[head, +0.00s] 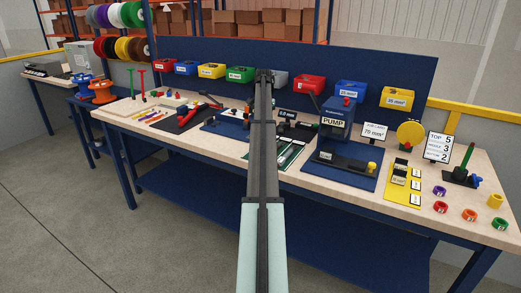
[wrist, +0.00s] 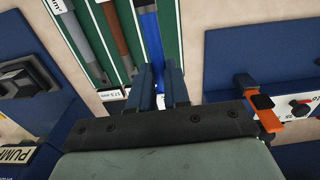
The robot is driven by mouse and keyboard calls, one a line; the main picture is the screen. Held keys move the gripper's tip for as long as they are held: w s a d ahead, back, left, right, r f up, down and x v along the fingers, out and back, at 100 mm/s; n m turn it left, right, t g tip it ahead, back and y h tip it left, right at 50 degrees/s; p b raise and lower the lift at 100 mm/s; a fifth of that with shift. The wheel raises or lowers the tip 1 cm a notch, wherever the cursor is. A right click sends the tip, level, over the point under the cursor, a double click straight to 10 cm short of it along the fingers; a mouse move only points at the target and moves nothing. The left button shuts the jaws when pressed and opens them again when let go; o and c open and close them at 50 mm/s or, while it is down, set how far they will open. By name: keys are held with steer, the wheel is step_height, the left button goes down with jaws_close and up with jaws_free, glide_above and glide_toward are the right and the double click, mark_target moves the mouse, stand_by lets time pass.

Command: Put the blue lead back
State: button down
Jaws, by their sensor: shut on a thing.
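The blue lead (wrist: 151,38) shows in the wrist view as a straight blue length running up from between my fingers. My gripper (wrist: 160,78) is shut on its near end. The lead lies over the right-hand part of the green board (wrist: 172,32), lined up with the leads there; I cannot tell whether it touches the board. A grey lead (wrist: 83,42) and a brown lead (wrist: 116,38) lie to its left on the same board. In the head view the green board (head: 290,157) shows just right of my arm, which hides my gripper and the blue lead.
A blue pump unit (head: 335,125) stands right of the green board. In the wrist view, an orange-handled thing (wrist: 266,112) is to the right of my gripper, by a blue panel (wrist: 265,60). Coloured bins (head: 309,85) line the bench's back. Bare bench shows beside the board.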

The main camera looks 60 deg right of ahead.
steer(key=shift+f, duration=5)
steer(key=shift+f, duration=0.1)
steer(key=c, duration=1.1)
jaws_free()
step_height(320, 180, up, 12)
steer(key=shift+r, duration=0.1)
